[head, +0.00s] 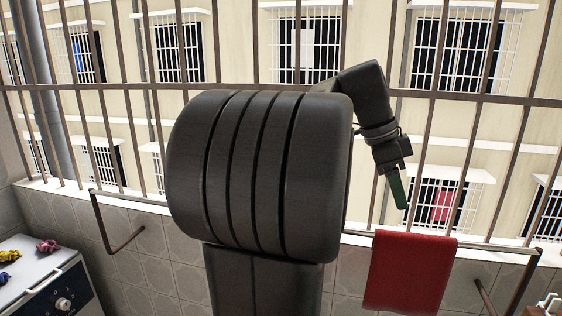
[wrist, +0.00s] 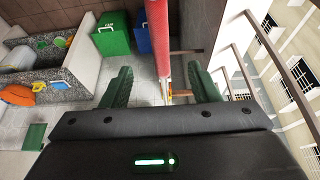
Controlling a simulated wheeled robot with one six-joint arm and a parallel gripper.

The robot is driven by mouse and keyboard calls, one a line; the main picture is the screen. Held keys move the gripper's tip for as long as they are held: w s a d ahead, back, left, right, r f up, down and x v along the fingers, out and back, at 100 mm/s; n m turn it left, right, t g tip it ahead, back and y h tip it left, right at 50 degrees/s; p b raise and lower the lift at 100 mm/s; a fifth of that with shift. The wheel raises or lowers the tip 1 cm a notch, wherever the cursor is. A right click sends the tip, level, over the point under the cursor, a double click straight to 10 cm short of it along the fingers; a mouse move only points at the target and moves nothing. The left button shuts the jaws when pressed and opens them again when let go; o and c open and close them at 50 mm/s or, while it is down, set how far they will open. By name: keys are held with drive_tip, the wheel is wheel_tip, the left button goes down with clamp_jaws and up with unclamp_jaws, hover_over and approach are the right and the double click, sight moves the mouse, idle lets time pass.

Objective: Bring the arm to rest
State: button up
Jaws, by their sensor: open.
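My arm rises in the middle of the head view, its large dark link (head: 262,180) filling much of the picture. The forearm bends over to the right and hangs down. My gripper (head: 397,190) points downward at its end, in front of the window bars and above the red towel. In the wrist view my gripper (wrist: 159,75) shows two green fingers spread well apart, with nothing held between them. The part of the scene behind my arm is hidden. No steel tumblers show in either view.
A red towel (head: 410,272) hangs on a rail below my gripper; it shows edge-on in the wrist view (wrist: 158,38). Window bars (head: 230,88) run close behind the arm. A white machine (head: 45,285) with small cloths stands lower left. Green (wrist: 111,34) and blue (wrist: 142,30) bins stand on the floor.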

sight(410, 233)
drive_tip(key=p+x, duration=0.1)
drive_tip(key=x, duration=1.2)
drive_tip(key=shift+d, duration=0.15)
drive_tip(key=shift+r, duration=0.4)
drive_tip(key=shift+f+b, duration=0.55)
drive_tip(key=shift+f, duration=0.15)
drive_tip(key=v, duration=1.4)
drive_tip(key=x, duration=1.4)
drive_tip(key=shift+s, duration=0.1)
wheel_tip(410, 233, up, 7)
drive_tip(key=p, duration=0.6)
drive_tip(key=shift+r, duration=0.2)
drive_tip(key=s+a+b, duration=0.3)
drive_tip(key=s, duration=0.8)
drive_tip(key=shift+s+a+f, duration=0.3)
drive_tip(key=shift+a, duration=0.1)
